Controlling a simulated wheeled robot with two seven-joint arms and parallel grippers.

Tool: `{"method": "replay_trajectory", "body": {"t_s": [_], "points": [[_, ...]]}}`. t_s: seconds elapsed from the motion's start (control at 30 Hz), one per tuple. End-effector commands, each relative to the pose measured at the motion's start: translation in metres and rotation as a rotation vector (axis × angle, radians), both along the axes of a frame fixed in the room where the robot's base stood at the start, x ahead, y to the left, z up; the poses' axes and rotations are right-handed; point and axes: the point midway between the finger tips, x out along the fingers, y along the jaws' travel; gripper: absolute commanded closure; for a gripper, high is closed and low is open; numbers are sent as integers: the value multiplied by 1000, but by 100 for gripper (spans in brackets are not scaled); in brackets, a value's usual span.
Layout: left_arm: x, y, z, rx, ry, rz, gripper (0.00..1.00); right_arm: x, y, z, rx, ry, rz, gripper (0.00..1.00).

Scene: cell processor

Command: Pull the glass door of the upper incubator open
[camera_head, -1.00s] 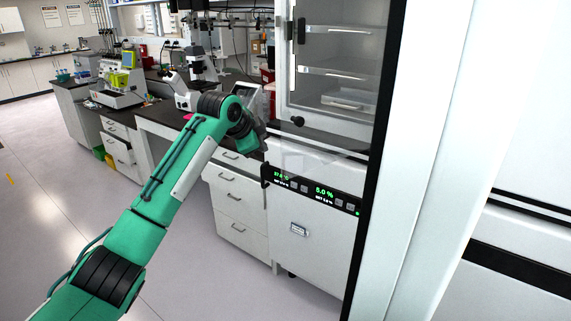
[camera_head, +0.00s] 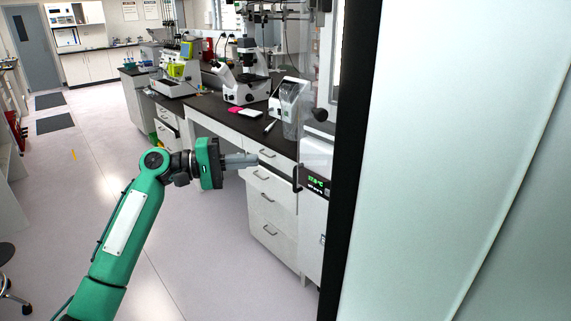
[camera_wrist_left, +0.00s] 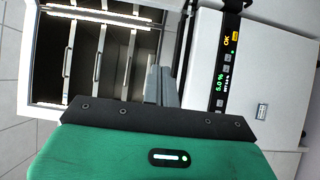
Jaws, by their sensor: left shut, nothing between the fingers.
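The upper incubator is mostly hidden in the head view behind a large pale door panel. Its display strip (camera_head: 316,183) and a dark round knob (camera_head: 320,115) still show at the panel's edge. A faint see-through pane, perhaps the glass door (camera_head: 317,151), shows between them; how far it stands open I cannot tell. The left wrist view shows the lit incubator chamber with shelves (camera_wrist_left: 98,62) and the display strip (camera_wrist_left: 224,70). My left gripper (camera_head: 254,160) is shut and empty, its grey fingers pointing right, just left of the pane. They also show in the wrist view (camera_wrist_left: 160,85). My right gripper is out of view.
The pale door panel (camera_head: 440,150), with a black edge, fills the right side. A dark bench (camera_head: 215,110) with a microscope (camera_head: 246,80) and white drawers (camera_head: 272,205) stands behind my left gripper. Open floor (camera_head: 190,260) lies below and left.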

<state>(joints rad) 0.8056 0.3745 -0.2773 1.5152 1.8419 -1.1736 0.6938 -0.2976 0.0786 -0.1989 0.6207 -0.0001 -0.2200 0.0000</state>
Motion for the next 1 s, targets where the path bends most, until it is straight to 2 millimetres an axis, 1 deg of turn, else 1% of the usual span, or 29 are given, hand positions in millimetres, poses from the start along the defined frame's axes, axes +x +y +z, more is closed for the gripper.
{"method": "replay_trajectory", "body": {"t_s": [0.1,0.2,0.5,0.6,0.7,0.83,1.0], "points": [[3,-16,4,0,0,-3,100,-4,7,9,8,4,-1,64],[6,-35,5,0,0,-4,100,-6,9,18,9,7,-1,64],[20,-99,6,3,-3,-2,100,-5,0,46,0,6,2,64],[4,-102,4,5,-3,-1,100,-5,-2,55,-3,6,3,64],[-6,-107,3,5,-3,-2,100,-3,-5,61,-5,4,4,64],[-14,-111,2,4,-3,0,100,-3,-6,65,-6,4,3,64],[-17,-112,0,4,-4,0,100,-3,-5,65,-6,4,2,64]]}}
